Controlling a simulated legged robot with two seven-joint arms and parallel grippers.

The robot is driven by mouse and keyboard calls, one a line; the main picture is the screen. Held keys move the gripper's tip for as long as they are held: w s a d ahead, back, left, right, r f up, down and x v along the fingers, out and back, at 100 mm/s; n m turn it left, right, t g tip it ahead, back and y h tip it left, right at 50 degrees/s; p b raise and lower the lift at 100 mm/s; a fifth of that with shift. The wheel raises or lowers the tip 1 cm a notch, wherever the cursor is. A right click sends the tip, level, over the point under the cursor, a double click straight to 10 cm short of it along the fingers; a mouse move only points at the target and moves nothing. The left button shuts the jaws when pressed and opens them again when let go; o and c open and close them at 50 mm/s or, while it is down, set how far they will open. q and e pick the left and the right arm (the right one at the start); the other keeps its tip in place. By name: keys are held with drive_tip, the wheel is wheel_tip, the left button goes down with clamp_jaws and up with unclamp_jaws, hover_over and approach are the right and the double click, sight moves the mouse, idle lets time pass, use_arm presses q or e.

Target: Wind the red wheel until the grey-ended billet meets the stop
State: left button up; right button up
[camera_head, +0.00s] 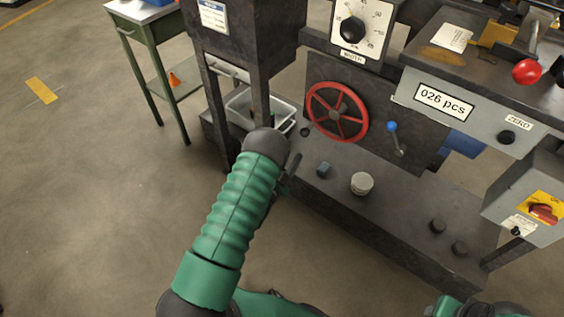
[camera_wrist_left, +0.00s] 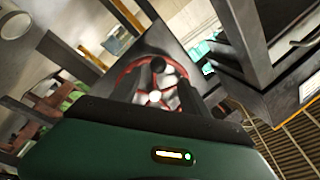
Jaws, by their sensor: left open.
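The red wheel (camera_head: 363,120) is a spoked handwheel on the dark front panel of the machine. My left gripper (camera_head: 289,175) is below and to the left of it in the head view, apart from it and partly hidden by my forearm. In the left wrist view my open left gripper (camera_wrist_left: 160,95) points toward the red wheel (camera_wrist_left: 124,79), whose rim shows behind the dark fingers. I cannot make out the grey-ended billet or the stop in either view. My right gripper is not in view; only a green part of my right arm shows at the bottom right.
A blue-tipped lever (camera_head: 393,128) is right of the wheel. A dial (camera_head: 352,29) is above it. A grey bin (camera_head: 240,104) and green stand (camera_head: 139,62) are left.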

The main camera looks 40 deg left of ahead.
use_arm(q)
drive_tip(key=s+b, duration=0.3)
drive_tip(key=s, duration=0.3)
drive_tip(key=shift+s+d+f+b, duration=0.35)
drive_tip(key=shift+f+b, duration=0.05)
drive_tip(key=shift+f, duration=0.05)
